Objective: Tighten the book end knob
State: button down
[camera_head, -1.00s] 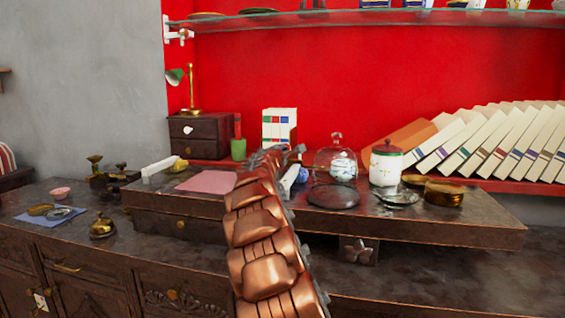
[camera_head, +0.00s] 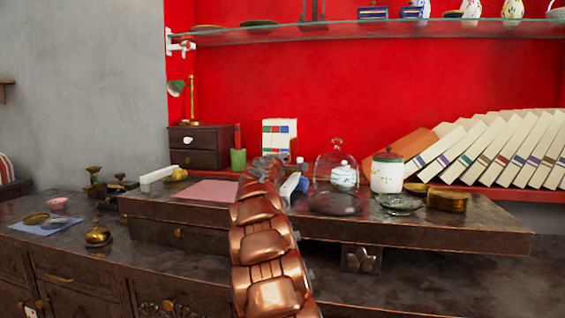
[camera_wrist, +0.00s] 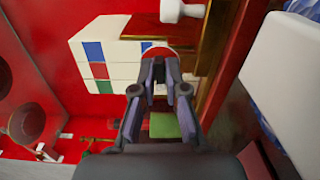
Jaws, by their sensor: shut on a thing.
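In the wrist view my gripper (camera_wrist: 160,62) has its two dark fingers close together at a small round red-rimmed piece, apparently the book end knob (camera_wrist: 158,50). The fingers hide most of it. White books (camera_wrist: 105,62) with blue, red and green labels are just left of and behind the fingertips. In the head view the same books (camera_head: 279,132) stand upright at the red wall. My copper arm reaches up to them and hides the gripper and knob there.
A dark drawer box (camera_head: 198,147) and a green pot (camera_head: 238,159) stand left of the books. A glass dome (camera_head: 337,168), a white jar (camera_head: 387,172) and a brass tin (camera_head: 447,198) are to the right. A glass shelf (camera_head: 350,27) spans above.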

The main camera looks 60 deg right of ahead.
jog(key=c, duration=1.3)
grip_release()
jog(key=shift+o, duration=0.2)
jog(key=shift+s+a+r, duration=0.1)
jog(key=shift+s+a, duration=0.05)
jog(key=shift+a, duration=0.25)
jog(key=shift+s+a+r, duration=0.1)
jog(key=shift+a, duration=0.3)
jog(key=shift+s+a+f, duration=0.2)
jog(key=shift+s+a, duration=0.15)
jog(key=shift+a, duration=0.2)
jog(key=shift+s+a+r, duration=0.2)
jog(key=shift+a, duration=0.6)
jog(key=shift+v, duration=3.7)
